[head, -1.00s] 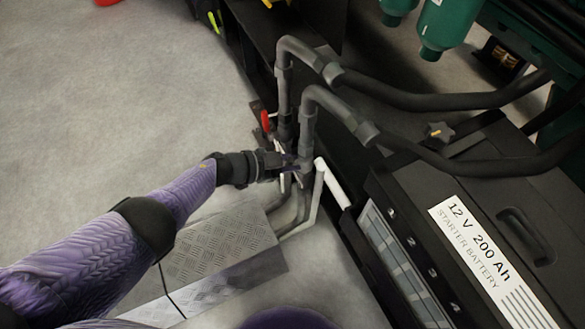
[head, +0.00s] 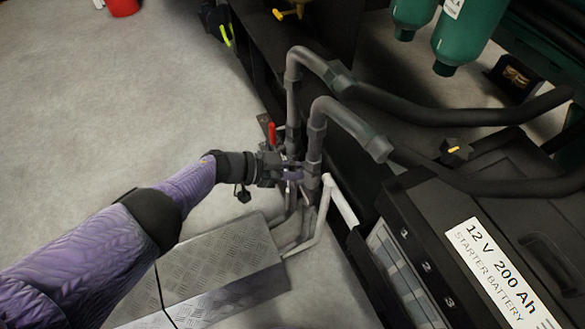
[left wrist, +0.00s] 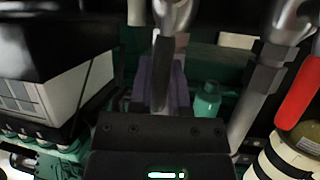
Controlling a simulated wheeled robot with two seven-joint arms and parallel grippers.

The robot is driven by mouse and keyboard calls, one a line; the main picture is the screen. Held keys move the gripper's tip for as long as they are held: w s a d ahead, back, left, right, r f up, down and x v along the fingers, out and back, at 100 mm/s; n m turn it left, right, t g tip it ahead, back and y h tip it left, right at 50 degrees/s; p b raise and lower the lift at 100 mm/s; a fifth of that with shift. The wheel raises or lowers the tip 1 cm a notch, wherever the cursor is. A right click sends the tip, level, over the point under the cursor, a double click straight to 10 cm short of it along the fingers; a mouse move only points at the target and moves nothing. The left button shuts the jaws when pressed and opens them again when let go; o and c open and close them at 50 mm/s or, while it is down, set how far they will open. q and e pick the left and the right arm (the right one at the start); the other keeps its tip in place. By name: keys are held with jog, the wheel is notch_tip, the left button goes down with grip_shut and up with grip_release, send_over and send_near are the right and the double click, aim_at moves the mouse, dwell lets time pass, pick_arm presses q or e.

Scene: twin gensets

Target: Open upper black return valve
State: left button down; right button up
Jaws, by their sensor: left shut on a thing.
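My left gripper (head: 292,172) reaches in from the left to the rear of two upright grey pipes, low down by the valves. Its purple fingers also show in the left wrist view (left wrist: 162,88), closed around a narrow grey bar (left wrist: 161,72), which looks like the valve's lever. The valve body is mostly hidden behind the fingers and pipes. A red valve lever (head: 272,132) stands just behind and above the gripper, apart from it; it also shows at the right of the left wrist view (left wrist: 300,95). My right gripper is not in view.
Two black hoses (head: 450,112) run right from the pipe elbows. A starter battery box (head: 470,215) stands at the right. A white pipe (head: 340,200) and a tread-plate step (head: 215,265) lie close below the gripper. Open floor (head: 120,90) is at the left.

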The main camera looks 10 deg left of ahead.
pick_arm(q)
jog(key=c, duration=0.6)
grip_release()
jog(key=shift+s+a+r, duration=0.1)
jog(key=shift+a+r, duration=0.1)
jog(key=shift+a, duration=0.05)
jog(key=p+v, duration=0.4)
jog(key=v, duration=0.5)
jog(key=shift+s+a+f, duration=0.1)
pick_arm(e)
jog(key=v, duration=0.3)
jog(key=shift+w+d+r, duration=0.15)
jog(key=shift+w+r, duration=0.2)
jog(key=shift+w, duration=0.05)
